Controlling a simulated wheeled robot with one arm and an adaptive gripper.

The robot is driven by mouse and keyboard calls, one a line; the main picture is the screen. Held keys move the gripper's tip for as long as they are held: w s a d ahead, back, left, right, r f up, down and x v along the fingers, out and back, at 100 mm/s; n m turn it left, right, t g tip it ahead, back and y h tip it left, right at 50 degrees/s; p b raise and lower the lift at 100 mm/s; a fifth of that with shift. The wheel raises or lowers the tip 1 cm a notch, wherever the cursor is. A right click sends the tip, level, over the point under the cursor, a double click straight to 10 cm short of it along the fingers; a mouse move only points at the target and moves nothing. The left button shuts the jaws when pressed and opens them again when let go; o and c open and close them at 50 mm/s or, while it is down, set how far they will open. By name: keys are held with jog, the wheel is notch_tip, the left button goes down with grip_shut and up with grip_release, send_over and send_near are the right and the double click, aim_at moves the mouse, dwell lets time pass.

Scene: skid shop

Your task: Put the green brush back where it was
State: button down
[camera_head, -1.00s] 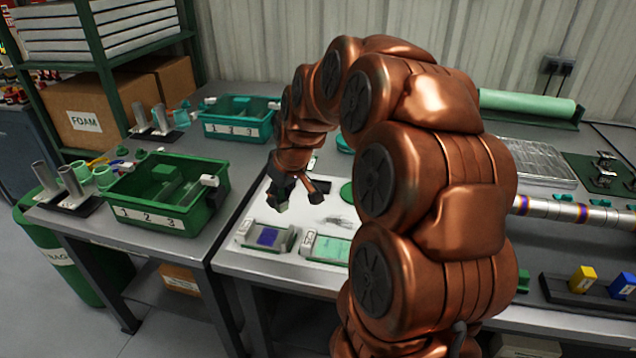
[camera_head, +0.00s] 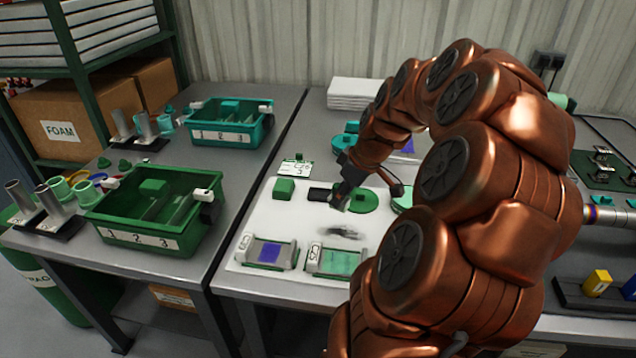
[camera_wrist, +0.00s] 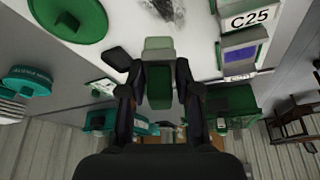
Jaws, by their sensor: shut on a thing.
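My gripper (camera_head: 338,203) is over the white mat (camera_head: 303,219) on the right bench, beside a green disc (camera_head: 368,201). In the wrist view my gripper (camera_wrist: 158,84) has its fingers closed on the sides of the green brush (camera_wrist: 159,90). The brush has a paler grey-green end and a darker green part; its far side is hidden. In the head view the brush is too small and covered to make out. Dark loose marks (camera_head: 345,233) lie on the mat below the gripper. I cannot tell the exact height above the mat.
A tray with a purple pad (camera_head: 266,252) and one with a teal pad (camera_head: 336,260) stand at the mat's front. Green (camera_head: 150,240) and teal (camera_head: 235,135) bins occupy the left bench.

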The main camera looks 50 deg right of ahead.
jog(key=shift+w+d+f+p, duration=0.25)
jog(key=shift+w+d+f, duration=0.7)
jog(key=shift+w, duration=1.1)
jog(key=shift+w+d+f+p, duration=0.2)
jog(key=shift+w+d+f, duration=0.7)
jog(key=shift+w, duration=1.2)
jog(key=shift+w+d+f+p, duration=0.25)
jog(key=shift+w+d+f, duration=0.3)
jog(key=shift+w+d, duration=1.1)
jog(key=shift+w+a, duration=0.4)
jog(key=shift+f+b, duration=0.35)
jog(key=shift+f, duration=0.05)
jog(key=shift+f, duration=0.25)
jog(key=c, duration=0.8)
grip_release()
